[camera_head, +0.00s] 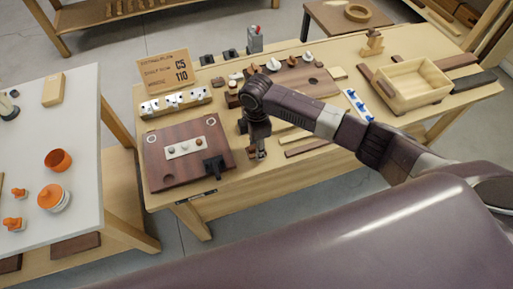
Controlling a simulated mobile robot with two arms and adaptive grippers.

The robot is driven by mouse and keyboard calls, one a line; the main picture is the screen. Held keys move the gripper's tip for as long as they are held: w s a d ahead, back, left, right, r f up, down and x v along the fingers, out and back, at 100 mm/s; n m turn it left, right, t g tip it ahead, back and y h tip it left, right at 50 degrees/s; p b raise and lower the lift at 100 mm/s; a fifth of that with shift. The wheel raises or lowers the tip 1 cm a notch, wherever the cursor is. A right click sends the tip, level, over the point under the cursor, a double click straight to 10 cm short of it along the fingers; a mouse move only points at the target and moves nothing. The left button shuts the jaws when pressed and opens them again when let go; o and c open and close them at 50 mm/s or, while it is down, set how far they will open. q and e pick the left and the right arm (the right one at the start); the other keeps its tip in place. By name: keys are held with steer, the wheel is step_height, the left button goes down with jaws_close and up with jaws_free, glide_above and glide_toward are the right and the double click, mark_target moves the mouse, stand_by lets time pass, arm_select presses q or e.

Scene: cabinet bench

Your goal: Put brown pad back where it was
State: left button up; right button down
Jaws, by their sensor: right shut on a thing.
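My right gripper (257,153) comes in from the right and points down over the bench, just right of the dark brown board (158,174). It is shut on a small brownish thing at its fingertips, which appears to be the brown pad. The fingers hide most of it, and I cannot tell whether it touches the bench top. My left gripper is not in view.
A second brown board (315,91) with knobs lies behind my arm. A wooden tray (413,101) stands at the right, beside a strip of blue pieces (358,104). A sign (165,71) stands at the back left. A white table (85,185) with orange pieces is at the left.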

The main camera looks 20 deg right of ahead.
steer(key=shift+f, duration=0.65)
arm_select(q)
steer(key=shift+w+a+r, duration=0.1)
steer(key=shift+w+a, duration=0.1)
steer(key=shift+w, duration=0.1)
arm_select(e)
steer(key=shift+f, duration=0.2)
steer(key=c, duration=1.4)
jaws_free()
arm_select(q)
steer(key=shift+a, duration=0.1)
arm_select(e)
steer(key=shift+o, duration=0.2)
steer(key=shift+r, duration=0.1)
